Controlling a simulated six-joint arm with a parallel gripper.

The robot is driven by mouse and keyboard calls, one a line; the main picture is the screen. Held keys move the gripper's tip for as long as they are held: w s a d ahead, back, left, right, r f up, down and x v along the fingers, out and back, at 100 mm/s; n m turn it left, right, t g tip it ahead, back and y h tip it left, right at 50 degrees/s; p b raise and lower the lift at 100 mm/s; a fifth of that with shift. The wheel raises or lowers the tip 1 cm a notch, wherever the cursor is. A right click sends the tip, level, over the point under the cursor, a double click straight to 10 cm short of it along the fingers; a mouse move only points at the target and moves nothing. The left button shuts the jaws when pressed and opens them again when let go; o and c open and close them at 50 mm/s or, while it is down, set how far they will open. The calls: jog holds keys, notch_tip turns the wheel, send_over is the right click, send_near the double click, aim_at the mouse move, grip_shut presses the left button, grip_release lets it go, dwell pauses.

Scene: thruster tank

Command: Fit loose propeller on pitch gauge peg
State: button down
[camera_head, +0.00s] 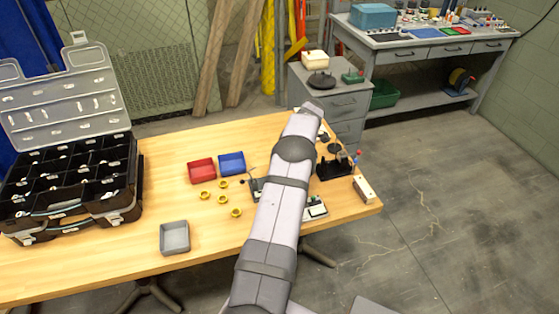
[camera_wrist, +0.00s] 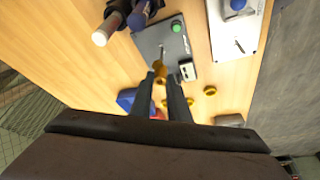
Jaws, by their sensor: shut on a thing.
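In the wrist view, my gripper (camera_wrist: 161,75) is shut on a small gold propeller (camera_wrist: 159,68), which shows between and just beyond the fingertips. A grey plate (camera_wrist: 150,43) with a green button and a thin upright pin (camera_wrist: 162,51) lies beyond the fingertips; it looks like the pitch gauge. The propeller appears close to the pin, but I cannot tell whether they touch. In the head view my arm hides my gripper and most of this plate; a dark part of it (camera_head: 256,187) shows left of the arm. Other gold propellers (camera_head: 222,199) lie on the table.
A red tray (camera_head: 202,171), a blue tray (camera_head: 232,163) and a grey tray (camera_head: 174,238) stand on the table. An open black compartment case (camera_head: 75,190) is at left. A dark stand (camera_head: 335,168) and a small block (camera_head: 363,190) are right of my arm.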

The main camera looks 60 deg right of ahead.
jog(key=shift+f, duration=0.5)
jog(key=shift+f+b, duration=1.85)
jog(key=shift+b, duration=0.6)
dwell(2.0)
jog(key=shift+f+b, duration=0.3)
jog(key=shift+f, duration=0.05)
jog(key=shift+f+b, duration=0.5)
jog(key=shift+b, duration=0.1)
dwell(0.4)
jog(key=c, duration=1.6)
grip_release()
jog(key=shift+b+v, duration=0.8)
jog(key=shift+v, duration=2.95)
